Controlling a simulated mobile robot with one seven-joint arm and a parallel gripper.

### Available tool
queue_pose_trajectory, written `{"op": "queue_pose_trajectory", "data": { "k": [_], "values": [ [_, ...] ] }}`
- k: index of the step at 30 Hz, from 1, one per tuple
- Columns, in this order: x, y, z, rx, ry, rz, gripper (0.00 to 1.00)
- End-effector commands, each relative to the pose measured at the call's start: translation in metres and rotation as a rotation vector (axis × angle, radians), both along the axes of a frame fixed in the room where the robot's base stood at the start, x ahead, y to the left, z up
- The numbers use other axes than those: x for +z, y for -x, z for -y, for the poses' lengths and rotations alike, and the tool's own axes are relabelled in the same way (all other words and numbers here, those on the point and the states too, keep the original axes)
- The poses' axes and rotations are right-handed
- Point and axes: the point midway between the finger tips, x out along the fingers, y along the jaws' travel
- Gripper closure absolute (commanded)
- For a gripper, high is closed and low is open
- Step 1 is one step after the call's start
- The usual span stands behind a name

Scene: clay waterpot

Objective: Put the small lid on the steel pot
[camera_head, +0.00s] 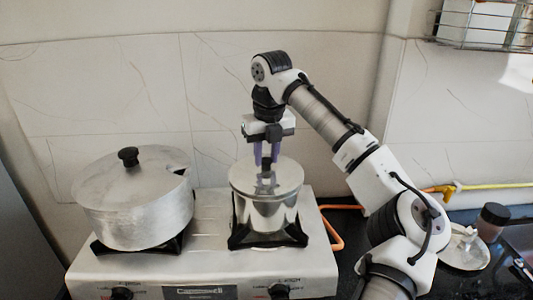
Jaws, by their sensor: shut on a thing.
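The small lid (285,175) is a round, flat metal lid with a dark knob. It lies at the top of the steel pot (268,213), covering its mouth; whether it touches the rim all round I cannot tell. The pot stands upright on the right burner of the stove. My gripper (266,162) points straight down above the lid, its purple fingers shut on the lid's knob. The knob is partly hidden between the fingers.
A larger lidded pot (137,212) stands on the left burner of the white stove (205,240). A brown jar (493,222) and a metal dish (464,254) are on the dark counter at the right. A wire rack (490,30) hangs at the upper right.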

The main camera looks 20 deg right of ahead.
Motion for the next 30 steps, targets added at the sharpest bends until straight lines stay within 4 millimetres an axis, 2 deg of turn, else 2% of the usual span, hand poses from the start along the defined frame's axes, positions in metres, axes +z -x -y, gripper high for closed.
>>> {"op": "queue_pose_trajectory", "data": {
  "k": [20, 30],
  "values": [
    [-0.013, 0.000, 0.000, 0.000, -0.001, 0.000, 1.00],
    [-0.012, 0.000, 0.000, 0.001, -0.001, 0.000, 1.00]
  ]
}}
